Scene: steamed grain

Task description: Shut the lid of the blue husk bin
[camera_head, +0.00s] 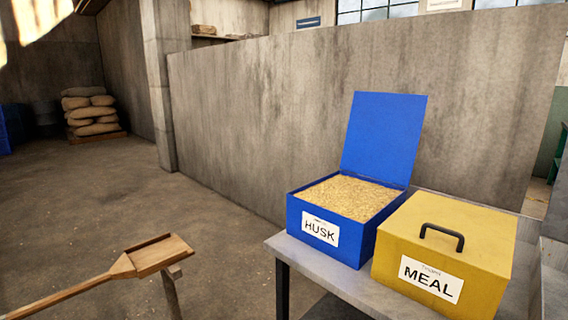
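The blue husk bin (350,245) stands on a grey table, with a white HUSK label on its front. It is filled with tan husk (350,197). Its blue lid (383,138) is open and stands nearly upright at the back edge, leaning slightly back and to the right. My gripper is not in view.
A yellow bin (470,235) labelled MEAL, with a black handle on its shut lid, stands close to the right of the husk bin. The grey table (345,280) has little free room. A wooden shovel (155,255) is at the lower left. A concrete wall (270,110) rises behind.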

